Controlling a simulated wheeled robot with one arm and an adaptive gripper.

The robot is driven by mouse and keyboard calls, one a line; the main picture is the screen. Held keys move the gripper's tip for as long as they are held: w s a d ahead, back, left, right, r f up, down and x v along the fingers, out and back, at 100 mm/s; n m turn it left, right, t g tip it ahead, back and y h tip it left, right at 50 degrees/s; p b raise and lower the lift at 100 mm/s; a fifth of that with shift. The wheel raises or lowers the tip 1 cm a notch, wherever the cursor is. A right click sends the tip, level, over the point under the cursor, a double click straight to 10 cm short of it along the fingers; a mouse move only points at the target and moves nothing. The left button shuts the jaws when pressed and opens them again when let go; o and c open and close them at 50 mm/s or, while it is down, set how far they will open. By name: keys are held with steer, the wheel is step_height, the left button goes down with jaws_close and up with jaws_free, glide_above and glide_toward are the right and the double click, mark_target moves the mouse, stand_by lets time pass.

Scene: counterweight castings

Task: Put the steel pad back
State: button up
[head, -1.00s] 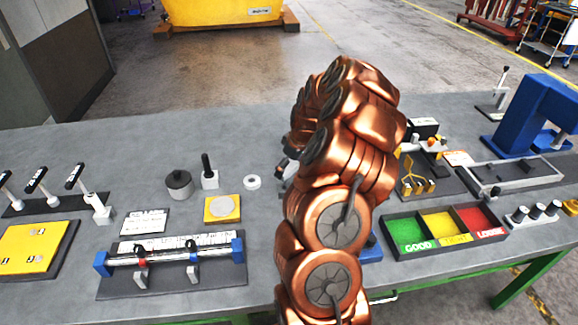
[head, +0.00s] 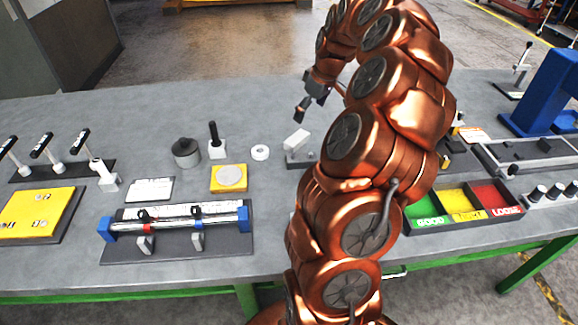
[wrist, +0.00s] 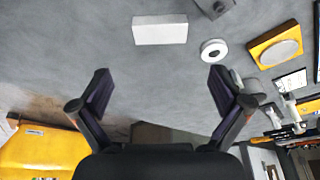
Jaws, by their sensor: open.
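My gripper (head: 311,103) is open and empty above the far part of the bench. In the wrist view its two fingers (wrist: 160,76) are spread wide with nothing between them. A pale rectangular block (head: 297,138), which may be the steel pad, lies on the bench below and nearer my body than the gripper. In the wrist view this block (wrist: 160,30) lies apart from and beyond the fingertips. A dark low piece (head: 300,160) is close to it in the head view, partly hidden by my arm.
A white ring (head: 260,152), a yellow block with a round disc (head: 229,178) and a dark lidded pot (head: 186,152) stand left of the pale block. The sorting tray (head: 426,221) is at right. Bare bench lies around the gripper.

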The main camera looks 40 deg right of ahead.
steer(key=s+a+r+n+g+y, duration=0.1)
steer(key=s+a+r, duration=0.1)
steer(key=a, duration=1.2)
steer(key=s+a+r+g, duration=0.1)
steer(key=s+a+r, duration=0.15)
steer(key=a, duration=1.05)
steer(key=s+a+f+m+g, duration=0.1)
steer(key=s+a, duration=0.2)
steer(key=s, duration=0.4)
steer(key=s+a+f+g+h, duration=0.1)
steer(key=s+a+f, duration=0.1)
steer(key=s+a, duration=0.2)
steer(key=s+a+f+m+g, duration=0.1)
steer(key=s+a, duration=0.3)
steer(key=s, duration=0.6)
steer(key=shift+s+f+m, duration=0.3)
steer(key=shift+s+f, duration=0.1)
steer(key=shift+f, duration=0.25)
